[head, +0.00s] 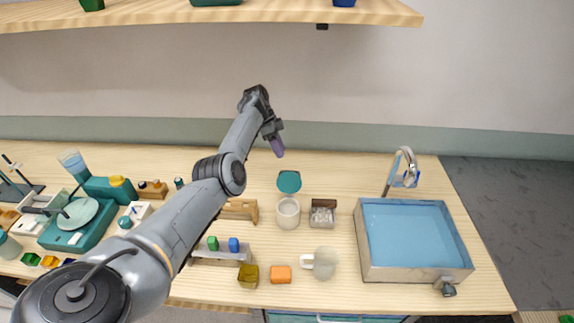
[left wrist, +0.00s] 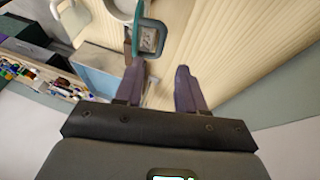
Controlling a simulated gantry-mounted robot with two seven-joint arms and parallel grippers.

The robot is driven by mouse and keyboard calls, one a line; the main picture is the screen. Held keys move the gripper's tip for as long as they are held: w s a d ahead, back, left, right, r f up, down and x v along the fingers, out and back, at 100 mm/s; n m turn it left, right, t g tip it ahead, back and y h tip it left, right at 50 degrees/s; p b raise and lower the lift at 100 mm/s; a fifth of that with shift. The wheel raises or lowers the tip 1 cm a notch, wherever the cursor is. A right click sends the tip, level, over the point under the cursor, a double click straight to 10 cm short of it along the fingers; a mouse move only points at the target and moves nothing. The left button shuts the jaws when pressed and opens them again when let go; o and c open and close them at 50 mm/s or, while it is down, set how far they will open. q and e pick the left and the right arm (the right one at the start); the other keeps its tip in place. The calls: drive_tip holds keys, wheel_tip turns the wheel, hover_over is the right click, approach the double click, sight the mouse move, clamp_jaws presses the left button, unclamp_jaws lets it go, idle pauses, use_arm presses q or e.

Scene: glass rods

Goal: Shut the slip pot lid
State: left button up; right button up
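The slip pot (head: 288,216) is a whitish round pot in the middle of the bench, partly visible at the top of the left wrist view (left wrist: 122,8). Its teal lid (head: 289,182) stands up at the pot's far side, open. In the left wrist view the lid (left wrist: 137,28) shows nearly edge-on. My left gripper (head: 278,150) is above and behind the lid, apart from it, pointing down. In the left wrist view its two purple fingers (left wrist: 159,85) are spread with nothing between them. My right gripper is not in view.
A pale jug (head: 324,263) and an orange block (head: 281,274) are in front. A blue sink (head: 407,235) is at the right. The bench behind the lid is clear.

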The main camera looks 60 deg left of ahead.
sight(289, 180)
use_arm(q)
drive_tip(key=x, duration=0.8)
clamp_jaws()
